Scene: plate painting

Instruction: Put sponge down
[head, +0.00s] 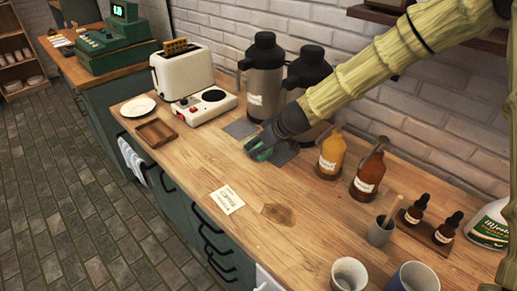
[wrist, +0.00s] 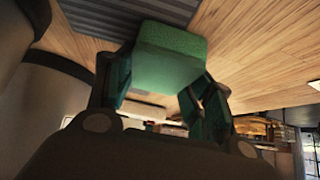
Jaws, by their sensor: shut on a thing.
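A green sponge (wrist: 170,55) is held between the fingers of my gripper (wrist: 165,95) in the wrist view. In the head view my gripper (head: 258,150) is low over the wooden counter, in front of the dark thermoses, and the sponge is mostly hidden there. A grey ribbed mat (head: 284,153) lies just beside and under the gripper; it also shows at the top of the wrist view (wrist: 120,18). I cannot tell whether the sponge touches the counter.
Two thermoses (head: 262,78) stand behind the gripper. A yellow bottle (head: 331,154) and a brown bottle (head: 368,176) stand to the right. A toaster (head: 183,72), a white plate (head: 138,106) and a wooden tray (head: 156,133) are left. Counter near the paper card (head: 227,199) is mostly clear.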

